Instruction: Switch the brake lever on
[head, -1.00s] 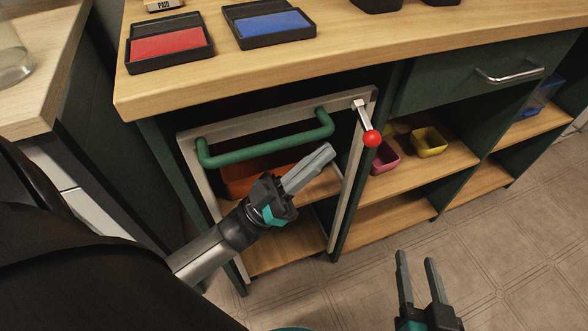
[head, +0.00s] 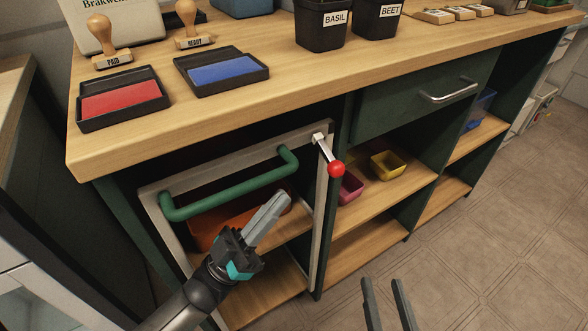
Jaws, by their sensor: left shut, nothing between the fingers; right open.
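The brake lever (head: 328,153) is a metal rod with a red ball knob (head: 336,169). It is mounted at the top right corner of a grey metal frame (head: 321,210) under the bench and slants down to the right. A green handle bar (head: 230,190) runs across the top of the same frame. My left gripper (head: 281,198) is shut and empty, in front of the frame, below the green bar and to the lower left of the red knob, apart from it. My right gripper (head: 384,283) is open and empty at the bottom edge, low over the floor.
The wooden bench top (head: 260,95) holds a red ink pad (head: 122,100), a blue ink pad (head: 222,70), stamps and black pots. Shelves beside the frame hold a pink bowl (head: 349,188) and a yellow bowl (head: 388,166). The floor (head: 480,250) at right is clear.

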